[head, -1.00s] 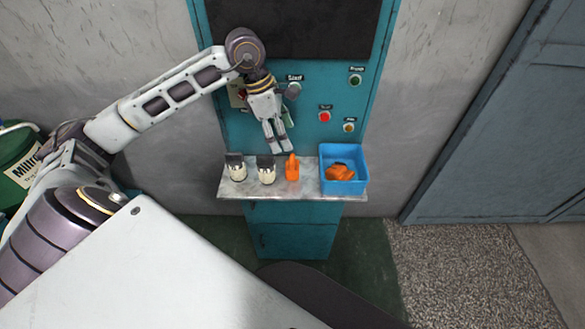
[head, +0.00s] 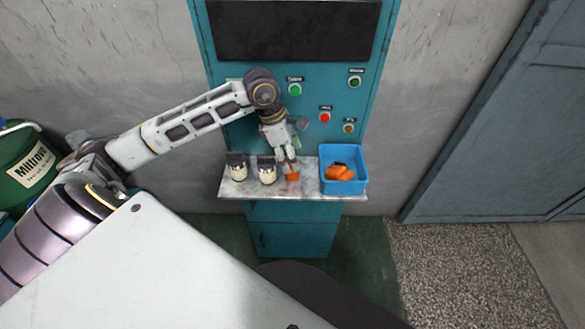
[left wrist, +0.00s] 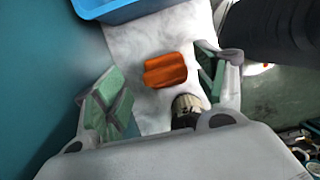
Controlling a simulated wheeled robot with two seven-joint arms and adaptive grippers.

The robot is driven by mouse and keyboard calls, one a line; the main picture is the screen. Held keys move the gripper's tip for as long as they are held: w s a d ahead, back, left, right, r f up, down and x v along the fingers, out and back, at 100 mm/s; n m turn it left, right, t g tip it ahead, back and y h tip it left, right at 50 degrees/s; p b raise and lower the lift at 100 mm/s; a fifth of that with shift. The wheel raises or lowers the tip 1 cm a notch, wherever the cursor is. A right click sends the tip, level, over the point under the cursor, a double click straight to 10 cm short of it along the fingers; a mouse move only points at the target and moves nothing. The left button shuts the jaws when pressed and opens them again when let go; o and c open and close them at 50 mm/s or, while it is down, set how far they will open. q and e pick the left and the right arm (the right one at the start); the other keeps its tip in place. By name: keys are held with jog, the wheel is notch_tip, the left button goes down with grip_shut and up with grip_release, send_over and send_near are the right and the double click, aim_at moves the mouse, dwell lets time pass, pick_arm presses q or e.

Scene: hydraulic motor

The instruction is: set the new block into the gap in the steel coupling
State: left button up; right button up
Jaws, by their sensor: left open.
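I cannot make out a coupling gap in either. My left gripper (head: 288,164) is open and low over the orange block, partly hiding it. In the left wrist view the block (left wrist: 165,70) lies between the two spread fingers, with visible space on both sides. One pale cylinder (left wrist: 187,106) shows close by, near the right finger. My right gripper is not in view.
A blue bin (head: 364,182) holding orange pieces (head: 340,173) stands at the right end of the marbled shelf (head: 308,194). Behind the shelf is a teal cabinet (head: 225,60) with green, red and amber buttons. A green drum (head: 20,170) stands far left.

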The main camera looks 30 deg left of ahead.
pick_arm(q)
jog(key=shift+p+x, duration=0.55)
jog(key=shift+x, duration=0.7)
jog(key=shift+s+x, duration=0.2)
jog(key=shift+x, duration=1.15)
jog(key=shift+d, duration=0.15)
jog(key=shift+c, duration=0.3)
jog(key=c, duration=1.2)
jog(key=shift+r, duration=0.15)
jog(key=shift+r+b, duration=0.5)
jog(key=shift+r, duration=4.4)
